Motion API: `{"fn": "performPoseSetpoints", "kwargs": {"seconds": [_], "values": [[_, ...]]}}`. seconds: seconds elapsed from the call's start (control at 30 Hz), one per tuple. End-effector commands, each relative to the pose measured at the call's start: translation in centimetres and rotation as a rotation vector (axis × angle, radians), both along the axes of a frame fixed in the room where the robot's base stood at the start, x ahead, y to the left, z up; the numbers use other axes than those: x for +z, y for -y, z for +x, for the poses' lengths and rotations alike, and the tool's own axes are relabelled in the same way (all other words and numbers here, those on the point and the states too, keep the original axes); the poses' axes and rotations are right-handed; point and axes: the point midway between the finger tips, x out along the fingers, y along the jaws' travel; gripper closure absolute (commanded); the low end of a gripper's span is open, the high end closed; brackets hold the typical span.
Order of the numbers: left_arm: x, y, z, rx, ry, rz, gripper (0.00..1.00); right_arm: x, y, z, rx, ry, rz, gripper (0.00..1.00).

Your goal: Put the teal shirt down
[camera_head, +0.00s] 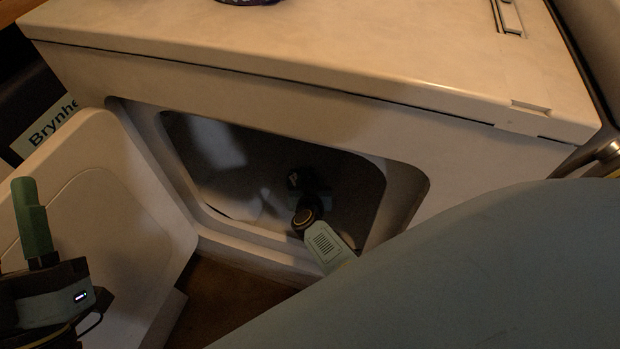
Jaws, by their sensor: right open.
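My right arm reaches into the dark opening of the white front-loading appliance (300,85). My right gripper (308,183) is inside the opening, open, and mostly lost in shadow. I cannot make out the teal shirt; no cloth is clear around the gripper, and the inside is too dark to tell more. Part of my left arm, dark with green parts, shows at the lower left, in front of the open door (95,215). Its fingers cannot be read clearly.
The door stands swung out to the left of the opening. The appliance's flat top is mostly bare, with a dark purplish object (247,2) cut off at the upper edge. A sign (45,128) stands behind at left. Brown floor (220,300) shows below the opening.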

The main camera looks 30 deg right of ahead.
Motion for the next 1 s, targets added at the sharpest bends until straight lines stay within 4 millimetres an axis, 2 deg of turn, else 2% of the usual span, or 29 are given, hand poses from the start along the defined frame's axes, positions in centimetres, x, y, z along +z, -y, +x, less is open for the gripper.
{"fn": "performPoseSetpoints", "kwargs": {"seconds": [0.13, 0.3, 0.53, 0.7, 1.0], "values": [[-0.8, 0.2, 0.8, -0.001, -0.141, 0.042, 0.64, 1.0, -0.9, -1.5, 0.000, -0.002, 0.001, 0.57], [-3.6, 0.1, 1.9, 0.010, -0.310, 0.097, 0.64, 1.3, -1.5, -2.4, 0.000, -0.001, 0.000, 0.57], [-6.4, -0.3, 2.4, 0.020, -0.474, 0.148, 0.64, 1.7, -2.1, -3.4, 0.000, -0.001, 0.001, 0.57], [-7.3, -0.4, 2.5, 0.024, -0.523, 0.162, 0.64, 1.8, -2.3, -3.6, 0.000, 0.000, 0.000, 0.57], [-7.5, -0.4, 2.5, 0.024, -0.531, 0.164, 0.64, 1.8, -2.3, -3.7, 0.000, 0.000, 0.000, 0.57]]}}
